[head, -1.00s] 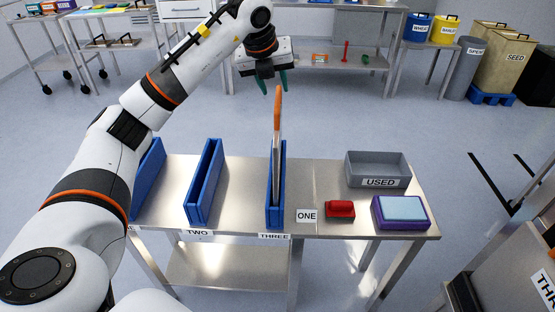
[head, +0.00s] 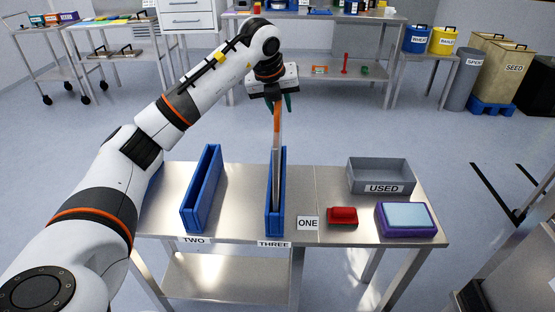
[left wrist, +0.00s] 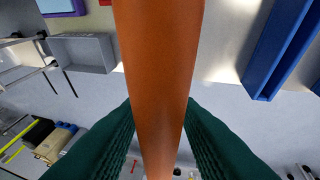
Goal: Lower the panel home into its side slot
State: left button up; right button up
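The panel (head: 276,152) is a thin upright plate, grey below with an orange upper edge. It stands in the blue slotted holder (head: 275,222) above the THREE label, with much of it rising above the holder. My left gripper (head: 279,104) is over the panel's top, its dark green fingers on either side of the orange edge. In the left wrist view the orange part (left wrist: 160,60) runs between the two fingers. Whether the fingers press on it or stand slightly apart cannot be told. My right gripper is not in view.
Another blue holder (head: 201,190) stands to the left by the TWO label. To the right are a red block (head: 342,215), a purple tray with a light blue pad (head: 406,217) and a grey USED bin (head: 380,176). Bare metal table top lies between the holders.

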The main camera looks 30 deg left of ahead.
pick_arm(q)
grip_shut()
jog(key=shift+r, duration=0.15)
